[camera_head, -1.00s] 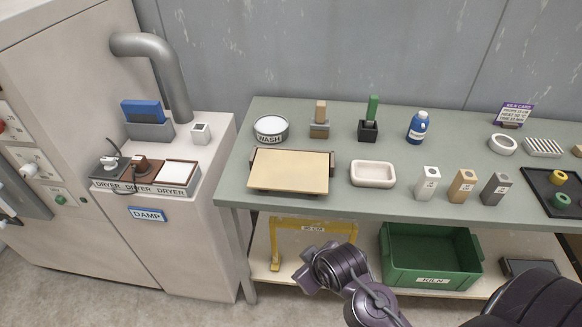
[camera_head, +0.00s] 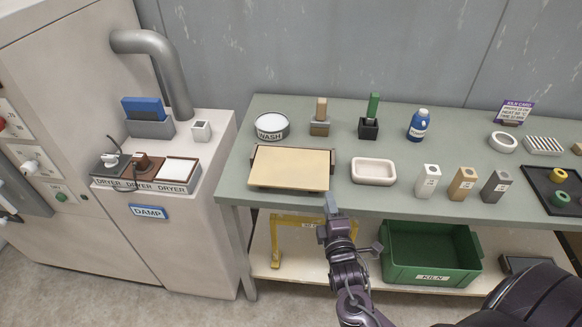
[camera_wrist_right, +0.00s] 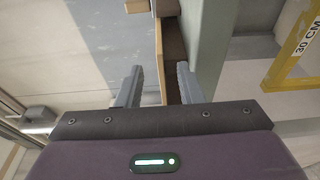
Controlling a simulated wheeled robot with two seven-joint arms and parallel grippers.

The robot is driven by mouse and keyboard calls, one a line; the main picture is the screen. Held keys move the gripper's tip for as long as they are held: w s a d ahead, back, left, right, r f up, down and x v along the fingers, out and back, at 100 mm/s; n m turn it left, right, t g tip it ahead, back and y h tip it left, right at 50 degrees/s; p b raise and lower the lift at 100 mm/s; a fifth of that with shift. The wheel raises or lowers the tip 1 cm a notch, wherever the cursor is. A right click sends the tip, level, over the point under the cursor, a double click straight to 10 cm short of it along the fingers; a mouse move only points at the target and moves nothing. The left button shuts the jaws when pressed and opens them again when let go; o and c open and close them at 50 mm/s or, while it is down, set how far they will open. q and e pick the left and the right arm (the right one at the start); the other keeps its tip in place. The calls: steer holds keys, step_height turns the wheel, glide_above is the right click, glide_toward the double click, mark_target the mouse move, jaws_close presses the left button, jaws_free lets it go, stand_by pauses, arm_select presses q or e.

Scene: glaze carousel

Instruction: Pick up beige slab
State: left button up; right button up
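The beige slab (camera_head: 290,168) is a flat rectangular sheet lying on a dark brown board (camera_head: 256,186) at the front left of the green table. My right gripper (camera_head: 328,212) is just in front of the table edge, near the slab's front right corner. In the right wrist view, its two fingers (camera_wrist_right: 160,88) are apart with nothing clamped. The slab's thin tan edge (camera_wrist_right: 158,60) runs ahead in the gap, beside the brown board (camera_wrist_right: 173,60). I cannot tell whether the slab's edge lies between the fingertips. My left gripper is not in view.
A white tray (camera_head: 373,162) sits right of the slab, and a WASH tub (camera_head: 271,134) behind it. Under the table are a yellow frame (camera_head: 275,240) and a green KILN crate (camera_head: 395,272). The dryer cabinet (camera_head: 225,205) stands to the left.

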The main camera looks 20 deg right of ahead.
mark_target(326, 184)
steer(key=x, duration=0.3)
steer(key=p+x, duration=0.1)
steer(key=x, duration=0.2)
steer(key=shift+w+d+p, duration=0.25)
steer(key=shift+d+p, duration=0.05)
steer(key=shift+d, duration=0.05)
steer(key=shift+w+d, duration=0.15)
steer(key=shift+w, duration=0.3)
jaws_close()
steer(key=shift+r, duration=0.1)
